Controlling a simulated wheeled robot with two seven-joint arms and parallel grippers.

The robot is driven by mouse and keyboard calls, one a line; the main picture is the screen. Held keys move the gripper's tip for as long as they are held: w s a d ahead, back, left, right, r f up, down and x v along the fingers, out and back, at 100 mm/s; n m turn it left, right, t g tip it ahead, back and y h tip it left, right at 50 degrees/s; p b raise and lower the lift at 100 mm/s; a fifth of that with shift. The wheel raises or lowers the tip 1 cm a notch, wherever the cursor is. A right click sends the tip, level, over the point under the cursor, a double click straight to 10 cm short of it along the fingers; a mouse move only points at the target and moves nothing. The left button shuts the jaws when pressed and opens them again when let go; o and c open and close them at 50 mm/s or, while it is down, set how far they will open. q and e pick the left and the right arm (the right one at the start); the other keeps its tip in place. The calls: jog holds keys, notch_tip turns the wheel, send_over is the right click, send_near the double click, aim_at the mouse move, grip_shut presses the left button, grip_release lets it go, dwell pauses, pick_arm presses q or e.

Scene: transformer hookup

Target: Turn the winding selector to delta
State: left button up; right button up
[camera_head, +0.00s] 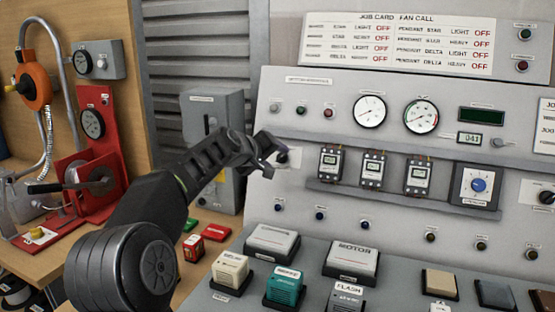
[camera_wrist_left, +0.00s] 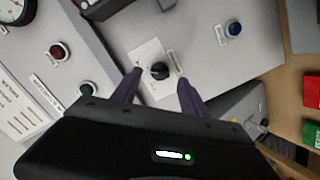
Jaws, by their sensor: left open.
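A small black selector knob (camera_wrist_left: 159,70) sits on a white label plate (camera_wrist_left: 146,54) on the grey panel. In the head view the knob (camera_head: 282,156) is at the panel's left side, partly hidden by my gripper. The plate's lettering is too small to read, so I cannot tell which position the knob points to. My left gripper (camera_head: 268,150) is open in front of the panel. In the left wrist view its two fingers (camera_wrist_left: 159,78) appear on either side of the knob, with gaps showing. Whether they reach its depth is unclear. My right gripper is out of view.
Three small meter modules (camera_head: 373,168) stand on a ledge right of my gripper. A grey switch box (camera_head: 214,125) stands close to the left. Labelled blocks (camera_head: 284,286) cover the sloping desk below.

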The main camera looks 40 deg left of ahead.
pick_arm(q)
jog(key=v, duration=0.4)
jog(key=shift+s+r, duration=0.1)
jog(key=shift+s, duration=0.2)
dwell(0.3)
